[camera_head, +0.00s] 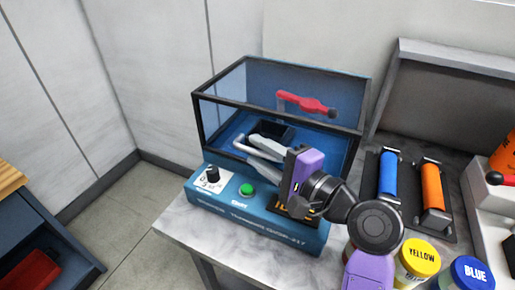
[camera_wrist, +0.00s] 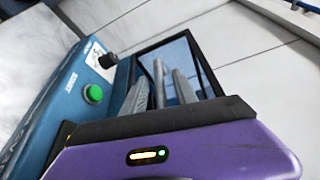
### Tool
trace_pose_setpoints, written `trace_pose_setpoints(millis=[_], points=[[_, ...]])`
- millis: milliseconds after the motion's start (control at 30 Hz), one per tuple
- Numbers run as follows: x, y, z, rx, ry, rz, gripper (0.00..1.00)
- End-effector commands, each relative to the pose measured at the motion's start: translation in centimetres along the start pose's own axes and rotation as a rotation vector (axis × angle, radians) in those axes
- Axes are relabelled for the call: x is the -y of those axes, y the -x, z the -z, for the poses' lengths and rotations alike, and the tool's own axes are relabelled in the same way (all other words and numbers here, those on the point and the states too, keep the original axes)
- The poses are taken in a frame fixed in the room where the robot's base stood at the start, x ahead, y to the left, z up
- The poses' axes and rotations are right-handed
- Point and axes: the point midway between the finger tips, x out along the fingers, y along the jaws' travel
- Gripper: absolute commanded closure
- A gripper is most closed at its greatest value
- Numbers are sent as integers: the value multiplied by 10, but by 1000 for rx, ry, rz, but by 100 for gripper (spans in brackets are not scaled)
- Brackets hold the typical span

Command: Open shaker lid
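The shaker (camera_head: 255,222) is a blue machine with a black knob and a green button on its front. Its lid (camera_head: 222,112) is a clear cover in a black frame and looks closed. A light grey bar, the lid's handle (camera_head: 240,144), shows at the front. My gripper (camera_head: 253,149) reaches in from the right at the lid's front. In the wrist view the grey fingers (camera_wrist: 162,92) are apart, with the handle (camera_wrist: 159,70) between them and gaps visible on both sides. The fingertips' exact depth along the handle is hard to tell.
A red tool (camera_head: 305,103) shows through the clear cover. Blue (camera_head: 388,176) and orange (camera_head: 432,187) rollers lie on a dark tray to the right. Yellow (camera_head: 418,256) and blue (camera_head: 470,272) lidded jars stand at the front right.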

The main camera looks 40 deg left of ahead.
Motion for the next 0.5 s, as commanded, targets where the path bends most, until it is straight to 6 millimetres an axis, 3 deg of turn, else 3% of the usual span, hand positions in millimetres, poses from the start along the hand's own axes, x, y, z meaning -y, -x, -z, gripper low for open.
trace_pose_setpoints(millis=[400, 500], points=[[-1, -10, 0, 0, 1, -1, 66], [-1, -10, 0, 0, 1, -1, 85]])
